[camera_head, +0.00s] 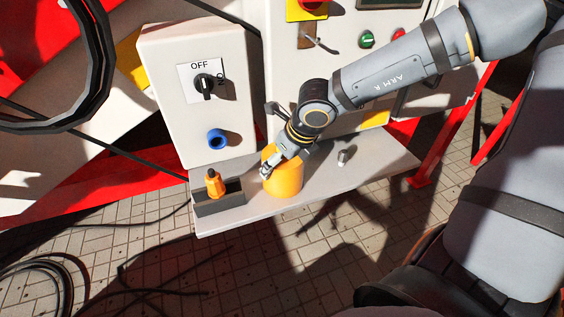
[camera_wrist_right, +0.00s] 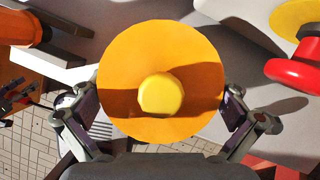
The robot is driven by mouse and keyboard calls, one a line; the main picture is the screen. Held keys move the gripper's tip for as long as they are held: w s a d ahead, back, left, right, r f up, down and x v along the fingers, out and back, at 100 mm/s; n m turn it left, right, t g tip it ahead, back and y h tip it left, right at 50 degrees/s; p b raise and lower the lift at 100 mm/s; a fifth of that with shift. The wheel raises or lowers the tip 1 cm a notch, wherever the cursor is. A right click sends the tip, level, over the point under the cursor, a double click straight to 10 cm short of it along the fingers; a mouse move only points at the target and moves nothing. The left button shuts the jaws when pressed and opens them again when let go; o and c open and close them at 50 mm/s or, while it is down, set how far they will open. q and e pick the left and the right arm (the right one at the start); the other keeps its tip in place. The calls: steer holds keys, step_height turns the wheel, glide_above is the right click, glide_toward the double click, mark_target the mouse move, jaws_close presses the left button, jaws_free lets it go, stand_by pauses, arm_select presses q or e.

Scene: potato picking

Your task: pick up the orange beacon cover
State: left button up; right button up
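The orange beacon cover (camera_head: 284,182) stands upright on the grey shelf (camera_head: 330,176) in the head view. In the right wrist view its round orange top (camera_wrist_right: 160,60) faces the camera, with a yellow knob (camera_wrist_right: 160,95) in the middle. My right gripper (camera_head: 270,164) is down at the cover. In the right wrist view its fingers (camera_wrist_right: 162,112) are wide apart, one on each side of the cover, close to its rim. Whether they press on it I cannot tell. My left gripper is not in view.
A small orange plug-like item (camera_head: 214,184) sits in a dark holder (camera_head: 219,204) left of the cover. Behind is a white box with an OFF switch (camera_head: 205,86) and a blue ring (camera_head: 217,139). A small metal peg (camera_head: 343,157) stands right on the shelf.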

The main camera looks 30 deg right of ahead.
steer(key=c, duration=0.8)
step_height(320, 180, up, 9)
steer(key=p, duration=0.4)
steer(key=shift+w, duration=0.1)
steer(key=shift+c, duration=0.2)
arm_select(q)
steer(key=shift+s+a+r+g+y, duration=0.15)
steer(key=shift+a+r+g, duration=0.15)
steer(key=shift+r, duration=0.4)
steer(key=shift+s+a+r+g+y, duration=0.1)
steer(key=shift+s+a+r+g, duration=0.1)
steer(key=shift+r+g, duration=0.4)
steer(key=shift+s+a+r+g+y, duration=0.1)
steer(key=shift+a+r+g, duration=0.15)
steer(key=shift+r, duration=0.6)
arm_select(e)
steer(key=shift+r, duration=0.45)
